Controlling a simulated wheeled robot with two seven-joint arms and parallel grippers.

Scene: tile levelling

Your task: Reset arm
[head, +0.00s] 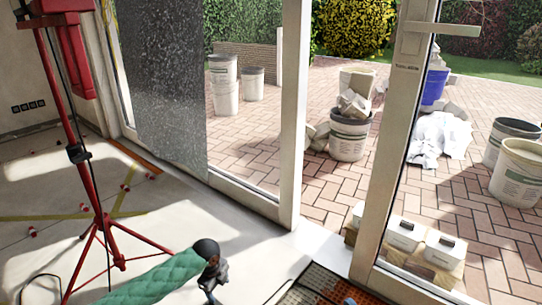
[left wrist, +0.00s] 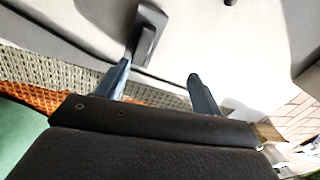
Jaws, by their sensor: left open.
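My left gripper (head: 211,292) is low in the head view, at the end of the green-sleeved arm, above the pale floor beside the door sill. In the left wrist view its two fingers (left wrist: 159,72) stand apart with nothing between them. A dark handle-like thing (left wrist: 148,32) shows beyond the left finger; I cannot tell what it belongs to or whether it touches the finger. My right gripper cannot be made out in either view.
A red tripod stand (head: 78,155) stands at the left. Red levelling pieces (head: 124,187) dot the floor. A door frame (head: 293,110) and a glazed door (head: 385,150) lie ahead. A ribbed mat with orange (head: 318,285) is at the bottom. Buckets (head: 348,135) stand outside on paving.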

